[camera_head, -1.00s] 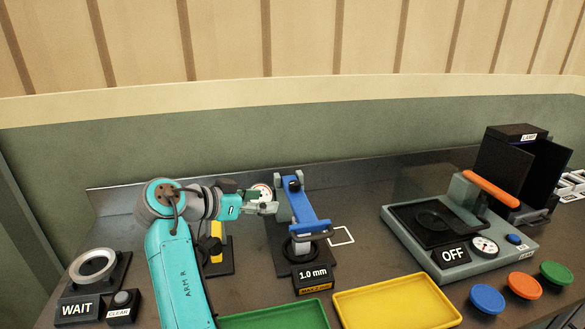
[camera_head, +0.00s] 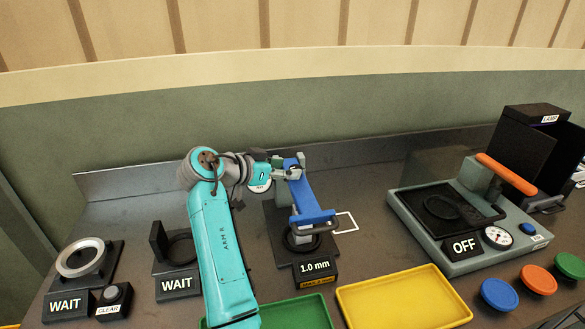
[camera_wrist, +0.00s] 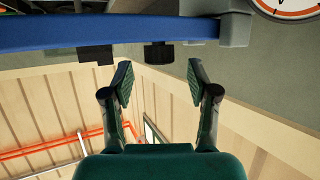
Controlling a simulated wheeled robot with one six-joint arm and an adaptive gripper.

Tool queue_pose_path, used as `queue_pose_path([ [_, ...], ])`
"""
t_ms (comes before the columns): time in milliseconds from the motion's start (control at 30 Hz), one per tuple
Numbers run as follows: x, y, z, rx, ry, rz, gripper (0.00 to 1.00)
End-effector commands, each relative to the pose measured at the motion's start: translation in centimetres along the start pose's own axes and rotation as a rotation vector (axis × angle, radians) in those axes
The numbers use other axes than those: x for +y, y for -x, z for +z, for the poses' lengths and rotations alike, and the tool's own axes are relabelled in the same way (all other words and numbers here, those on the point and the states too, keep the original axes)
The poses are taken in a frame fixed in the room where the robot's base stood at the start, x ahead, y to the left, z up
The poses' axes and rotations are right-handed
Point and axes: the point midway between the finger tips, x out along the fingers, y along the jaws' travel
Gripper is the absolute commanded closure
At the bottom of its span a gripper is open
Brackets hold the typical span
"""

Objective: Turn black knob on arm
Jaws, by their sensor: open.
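The blue arm (camera_head: 310,200) of the gauge stand tilts over a dark base bearing a "1.0 mm" sign (camera_head: 315,268). In the wrist view the blue arm (camera_wrist: 100,33) runs across the top. A black ridged knob (camera_wrist: 158,52) sticks out from its underside, with a second black block (camera_wrist: 95,54) to its left. My gripper (camera_head: 292,172) is at the upper end of the blue arm in the head view. In the wrist view my gripper (camera_wrist: 157,75) is open, its fingertips either side of the knob's line and just short of it. The knob is hidden in the head view.
A dial gauge (camera_wrist: 292,6) shows at the wrist view's top right. A green tray (camera_head: 285,315) and a yellow tray (camera_head: 400,300) lie in front. Two "WAIT" stations (camera_head: 65,303) stand left. A grey press marked "OFF" (camera_head: 464,246) stands right, with coloured discs (camera_head: 500,295) before it.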

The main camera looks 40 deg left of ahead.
Motion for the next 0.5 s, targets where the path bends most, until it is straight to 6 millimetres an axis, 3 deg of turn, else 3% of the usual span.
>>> queue_pose_path([
  [200,0.0,-2.4,-0.1,0.000,0.000,0.000,0.41],
  [500,0.0,-3.0,0.0,0.000,-0.001,-0.001,0.41],
])
